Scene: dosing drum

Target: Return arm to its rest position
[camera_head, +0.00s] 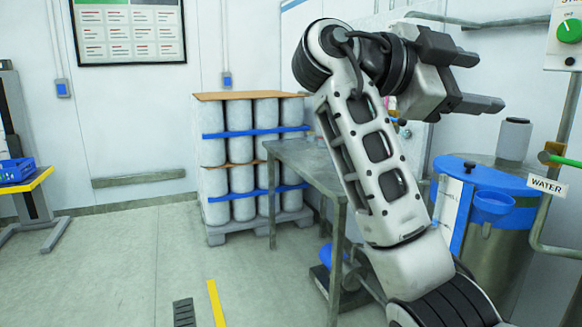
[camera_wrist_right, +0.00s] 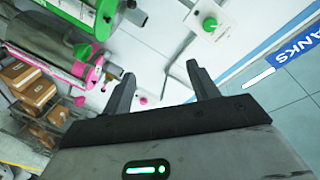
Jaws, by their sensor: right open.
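My right gripper (camera_head: 488,80) is raised in the right half of the head view, its two black fingers apart and pointing right, with nothing between them. The grey and white arm rises from the bottom edge and bends at the top. In the right wrist view the gripper (camera_wrist_right: 158,85) also shows open and empty, with wall and equipment beyond the fingers. My left gripper is in neither view.
A metal table (camera_head: 290,150) stands behind my arm. Stacked white cylinders (camera_head: 252,115) stand on a pallet. The floor at left centre is clear.

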